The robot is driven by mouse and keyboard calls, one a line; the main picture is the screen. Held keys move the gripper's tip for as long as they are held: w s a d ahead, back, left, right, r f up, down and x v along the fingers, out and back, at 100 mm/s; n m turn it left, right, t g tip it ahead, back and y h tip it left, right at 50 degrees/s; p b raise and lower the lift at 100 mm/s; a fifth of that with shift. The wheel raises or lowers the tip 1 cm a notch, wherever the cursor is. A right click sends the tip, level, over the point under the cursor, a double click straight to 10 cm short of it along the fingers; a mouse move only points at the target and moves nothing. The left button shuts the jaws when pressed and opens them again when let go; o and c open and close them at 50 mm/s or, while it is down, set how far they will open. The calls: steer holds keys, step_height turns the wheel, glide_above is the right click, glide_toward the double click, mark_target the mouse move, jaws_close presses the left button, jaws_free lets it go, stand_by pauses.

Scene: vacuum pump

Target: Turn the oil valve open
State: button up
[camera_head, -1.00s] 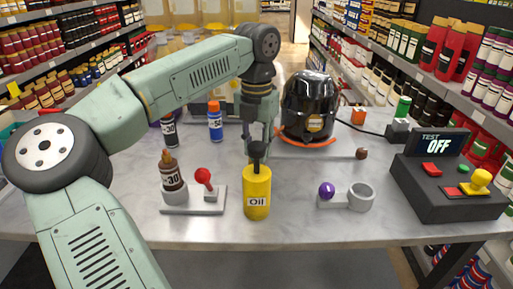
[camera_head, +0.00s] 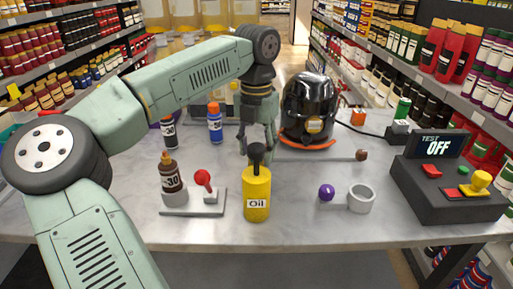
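A yellow bottle labelled "Oil" (camera_head: 257,196) with a black top stands upright near the table's front edge. My gripper (camera_head: 258,148) points down just behind the bottle's top, left of the black pump (camera_head: 309,108). Its fingers look spread, and I see nothing held between them; the bottle's top partly hides the space there. A thin rod with a brown knob (camera_head: 361,155) runs right from behind the gripper, below the pump. A red ball lever (camera_head: 203,178) and a purple ball (camera_head: 327,192) stand on separate grey mounts. I cannot tell which part is the oil valve.
A brown bottle (camera_head: 171,177) stands on the red lever's mount. A grey ring (camera_head: 361,198) adjoins the purple ball. Blue (camera_head: 215,124) and dark (camera_head: 169,132) bottles stand at back left. The test box (camera_head: 446,190) reads OFF at right. Shelves flank the table.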

step_height(320, 180, up, 12)
stand_by(0.6)
